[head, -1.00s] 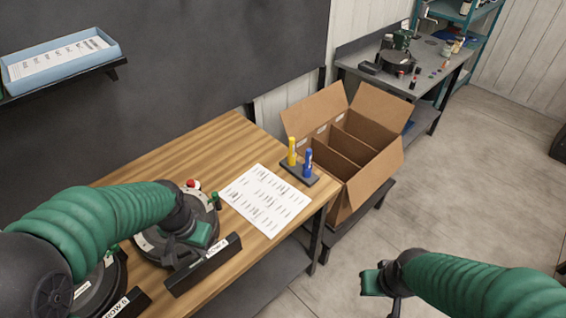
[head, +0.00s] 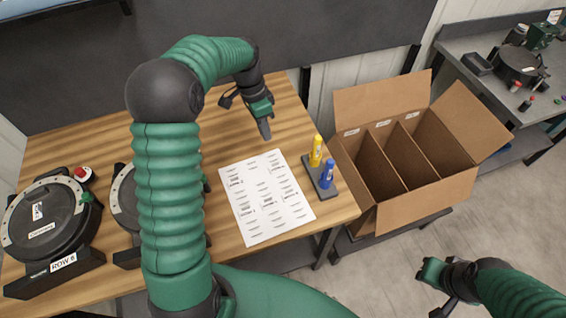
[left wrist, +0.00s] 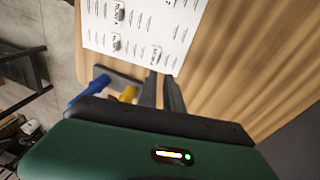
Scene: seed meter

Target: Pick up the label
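A white sheet (head: 266,215) printed with small labels lies flat on the wooden table in the head view. A few raised-looking labels, such as one label (head: 268,203) near its middle, stand out; which one is meant I cannot tell. The sheet also shows at the top of the left wrist view (left wrist: 135,30). My left gripper (head: 265,136) points down just beyond the sheet's far edge, apart from any label. In the left wrist view its two fingers (left wrist: 161,78) show a narrow gap with nothing between. My right gripper (head: 436,287) hangs over the floor at lower right, its fingers unclear.
An open divided cardboard box (head: 408,160) is beyond the table's right edge. Round dark seed meters (head: 45,215) sit at left. Bare wood surrounds the sheet's far side.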

